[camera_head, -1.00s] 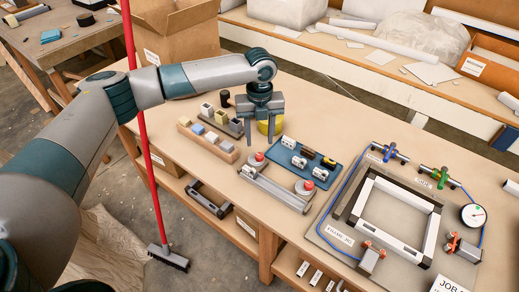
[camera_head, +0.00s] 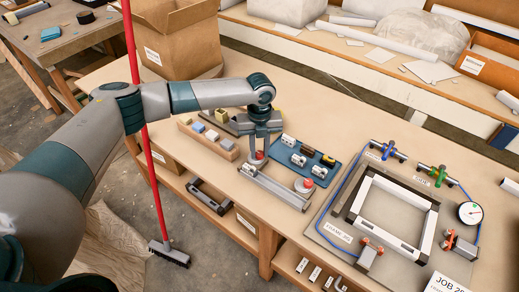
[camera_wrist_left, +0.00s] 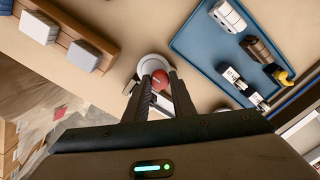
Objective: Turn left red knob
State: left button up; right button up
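The left red knob (camera_head: 259,155) sits on a round pale disc at the left end of a grey metal bar fixture (camera_head: 275,187). My left gripper (camera_head: 259,156) points down at this knob, with one finger on each side. In the left wrist view the red knob (camera_wrist_left: 160,80) shows between the fingertips (camera_wrist_left: 159,78), which look closed in against it. A second red knob (camera_head: 308,183) stands on the right end of the same fixture, with no gripper near it. My right gripper is in neither view.
A blue tray (camera_head: 325,174) with small parts lies just behind the fixture. A wooden block holder (camera_head: 215,146) is to the left. A square frame jig (camera_head: 347,204) with a dial gauge (camera_head: 470,212) is to the right. A red broom handle (camera_head: 147,150) stands before the bench.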

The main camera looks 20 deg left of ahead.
pick_arm(q)
jog(key=shift+c, duration=1.3)
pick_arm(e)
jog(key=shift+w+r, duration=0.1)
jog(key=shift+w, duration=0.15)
